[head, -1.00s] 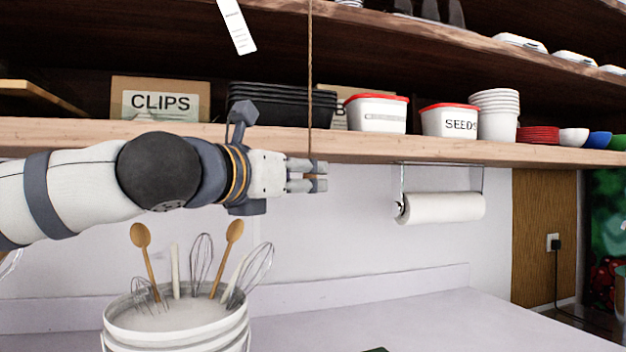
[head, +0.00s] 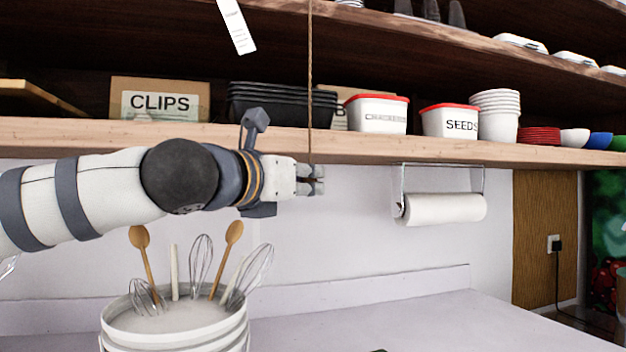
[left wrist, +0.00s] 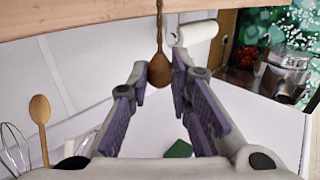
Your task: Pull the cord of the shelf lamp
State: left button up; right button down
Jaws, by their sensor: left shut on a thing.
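The pull cord (head: 310,80) is a thin brown twisted line hanging down in front of the shelf. In the left wrist view the cord (left wrist: 159,22) ends in a wooden pear-shaped knob (left wrist: 159,70). My left gripper (head: 318,180) is at the cord's lower end, just below the shelf board's front edge. In the left wrist view its fingertips (left wrist: 160,78) are closed on the knob from both sides. The knob is hidden by the fingers in the head view. The lamp itself is not in view. My right gripper is not in view.
The wooden shelf edge (head: 250,137) runs just above my gripper. A paper towel roll (head: 445,208) hangs to the right. A bucket (head: 175,330) of whisks and spoons stands below my arm. The counter (head: 370,315) is mostly clear.

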pick_arm(q)
jog(key=shift+s, duration=0.1)
jog(key=shift+f, duration=0.1)
dwell(0.6)
jog(key=o, duration=1.1)
jog(key=v, duration=0.8)
